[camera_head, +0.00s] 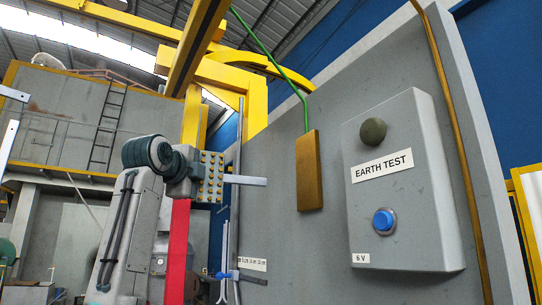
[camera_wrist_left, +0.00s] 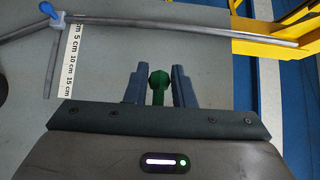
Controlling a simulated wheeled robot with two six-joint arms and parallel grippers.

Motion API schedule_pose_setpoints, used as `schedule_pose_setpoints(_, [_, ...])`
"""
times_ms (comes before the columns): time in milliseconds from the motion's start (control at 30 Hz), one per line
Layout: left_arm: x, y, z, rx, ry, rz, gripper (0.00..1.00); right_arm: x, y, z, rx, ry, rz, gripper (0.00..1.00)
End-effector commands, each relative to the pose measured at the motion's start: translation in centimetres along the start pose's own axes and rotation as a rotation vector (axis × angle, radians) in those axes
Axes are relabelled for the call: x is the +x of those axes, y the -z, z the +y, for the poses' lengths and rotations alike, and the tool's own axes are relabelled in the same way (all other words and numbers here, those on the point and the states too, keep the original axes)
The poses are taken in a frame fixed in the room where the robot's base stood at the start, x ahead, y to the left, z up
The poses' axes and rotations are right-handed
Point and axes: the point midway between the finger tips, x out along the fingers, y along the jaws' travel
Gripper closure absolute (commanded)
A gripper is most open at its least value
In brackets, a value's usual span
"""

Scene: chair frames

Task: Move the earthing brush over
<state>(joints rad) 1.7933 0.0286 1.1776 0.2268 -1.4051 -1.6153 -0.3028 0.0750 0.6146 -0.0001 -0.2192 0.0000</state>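In the left wrist view a green knob on a stem (camera_wrist_left: 158,82) lies between the fingers of my left gripper (camera_wrist_left: 160,76). I cannot tell whether they press on it. A grey block with rows of brass-yellow dots (camera_head: 210,178) shows at the wrist in the head view. A brass-brown block (camera_head: 308,172) hangs on a green cable at the panel. I cannot tell which is the earthing brush. My right gripper is not in view.
The grey EARTH TEST box (camera_head: 405,185) has a dark lamp (camera_head: 373,131) and a blue button (camera_head: 384,221). A centimetre scale (camera_head: 252,264) is on the panel near a pole with a blue clamp (camera_head: 228,275). A red upright (camera_head: 178,250) and yellow beams stand close by.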

Motion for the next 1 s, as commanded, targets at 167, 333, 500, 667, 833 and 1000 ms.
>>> schedule_pose_setpoints(167, [0.0, 0.3, 0.1, 0.000, -0.001, 0.005, 0.90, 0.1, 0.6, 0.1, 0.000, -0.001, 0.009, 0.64])
schedule_pose_setpoints(333, [-0.4, 0.5, 0.3, 0.001, -0.001, 0.006, 0.90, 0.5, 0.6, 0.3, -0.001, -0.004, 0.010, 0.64])
schedule_pose_setpoints(500, [-1.4, 1.0, 0.4, 0.001, -0.002, 0.007, 0.90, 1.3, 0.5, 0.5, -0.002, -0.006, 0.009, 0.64])
schedule_pose_setpoints(667, [-2.4, 1.5, 0.4, 0.000, -0.002, 0.007, 0.90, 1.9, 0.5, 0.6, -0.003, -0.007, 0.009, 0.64])
schedule_pose_setpoints(833, [-3.5, 1.9, 0.3, 0.000, -0.002, 0.006, 0.90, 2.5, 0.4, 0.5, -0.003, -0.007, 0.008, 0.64])
schedule_pose_setpoints(1000, [-3.8, 2.1, 0.3, 0.000, -0.005, 0.005, 0.90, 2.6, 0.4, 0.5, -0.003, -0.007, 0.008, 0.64])
